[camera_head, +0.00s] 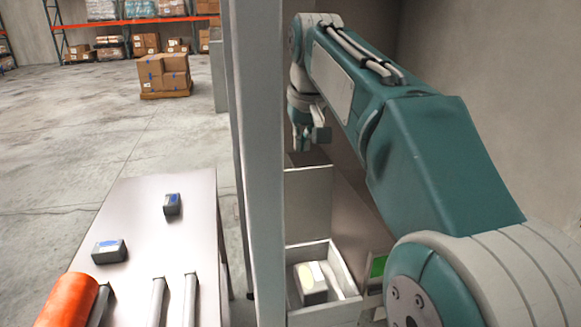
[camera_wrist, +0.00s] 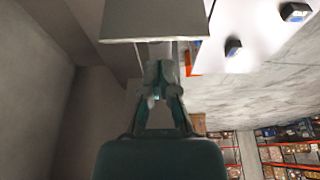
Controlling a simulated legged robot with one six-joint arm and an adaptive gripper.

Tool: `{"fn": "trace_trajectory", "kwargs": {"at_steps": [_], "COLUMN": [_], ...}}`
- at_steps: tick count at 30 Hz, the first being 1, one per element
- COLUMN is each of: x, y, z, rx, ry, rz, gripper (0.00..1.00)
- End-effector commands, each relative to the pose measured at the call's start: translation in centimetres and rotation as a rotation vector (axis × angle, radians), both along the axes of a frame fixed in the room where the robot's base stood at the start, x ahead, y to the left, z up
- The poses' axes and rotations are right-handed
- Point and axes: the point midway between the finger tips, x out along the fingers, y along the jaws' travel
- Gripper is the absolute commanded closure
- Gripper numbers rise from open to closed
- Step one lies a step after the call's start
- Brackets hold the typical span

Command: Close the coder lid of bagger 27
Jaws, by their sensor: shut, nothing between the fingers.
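The coder is an open light grey box (camera_head: 345,268) low in the middle of the head view, with a pale block-like part inside. Its lid (camera_head: 308,208) stands upright, open, at the far side of the box. The lid's broad grey face also shows at the top of the wrist view (camera_wrist: 152,20). My gripper (camera_head: 305,146) shows just above the lid's top edge in the head view, seemingly beyond it. In the wrist view my shut, empty gripper (camera_wrist: 164,68) points toward the lid's lower edge; whether they touch I cannot tell. No bagger number is readable.
A tall white post (camera_head: 256,150) stands close left of the box. A small green screen (camera_head: 378,266) sits right of it. A table (camera_head: 150,235) with two dark small boxes and an orange roller (camera_head: 68,300) is at left. A wall (camera_head: 480,70) rises at right.

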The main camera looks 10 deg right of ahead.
Motion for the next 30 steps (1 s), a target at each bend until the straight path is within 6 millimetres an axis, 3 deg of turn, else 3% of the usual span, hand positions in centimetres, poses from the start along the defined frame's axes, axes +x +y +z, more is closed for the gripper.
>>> {"fn": "trace_trajectory", "kwargs": {"at_steps": [3,12,23,30], "x": [2.5,7.3,8.9,9.5], "y": [0.0,-0.1,-0.1,-0.1], "z": [0.3,0.3,-0.4,-3.1], "rx": [0.000,0.000,0.000,0.000], "ry": [0.018,0.058,0.076,0.078], "rz": [0.002,0.010,0.013,0.013], "gripper": [1.00,1.00,1.00,1.00]}}
